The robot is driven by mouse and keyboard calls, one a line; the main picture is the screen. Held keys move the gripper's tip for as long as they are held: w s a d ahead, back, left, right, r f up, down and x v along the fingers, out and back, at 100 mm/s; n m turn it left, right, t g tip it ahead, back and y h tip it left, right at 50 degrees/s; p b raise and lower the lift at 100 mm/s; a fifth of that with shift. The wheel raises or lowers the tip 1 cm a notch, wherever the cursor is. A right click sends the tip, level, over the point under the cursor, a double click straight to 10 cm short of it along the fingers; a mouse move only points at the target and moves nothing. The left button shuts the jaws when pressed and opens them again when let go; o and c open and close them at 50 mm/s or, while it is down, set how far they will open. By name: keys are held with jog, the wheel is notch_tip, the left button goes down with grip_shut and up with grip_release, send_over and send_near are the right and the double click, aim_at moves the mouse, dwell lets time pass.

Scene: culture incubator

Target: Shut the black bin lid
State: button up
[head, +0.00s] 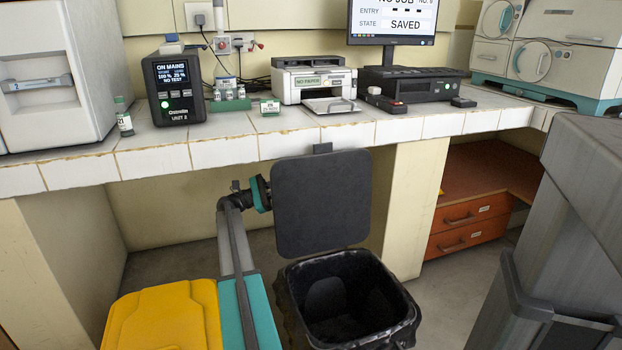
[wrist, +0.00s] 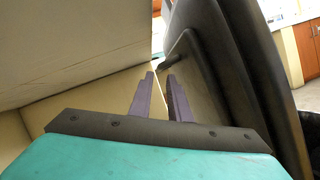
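The black bin (head: 290,300) stands open on the floor under the bench front, lined with a black bag. Its black lid (head: 322,205) stands upright at the back of the bin, with a small tab at its top edge by the bench edge. The dark lid (wrist: 232,60) fills the right of that view, close beside the right finger; contact is unclear.
The white-tiled bench (head: 220,148) runs just above and behind the lid. A yellow-lidded bin (head: 165,316) stands at the left front. A grey bin-like body (head: 585,220) is at the right.

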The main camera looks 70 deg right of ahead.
jog(key=shift+b+x, duration=0.9)
jog(key=shift+x, duration=2.45)
grip_shut()
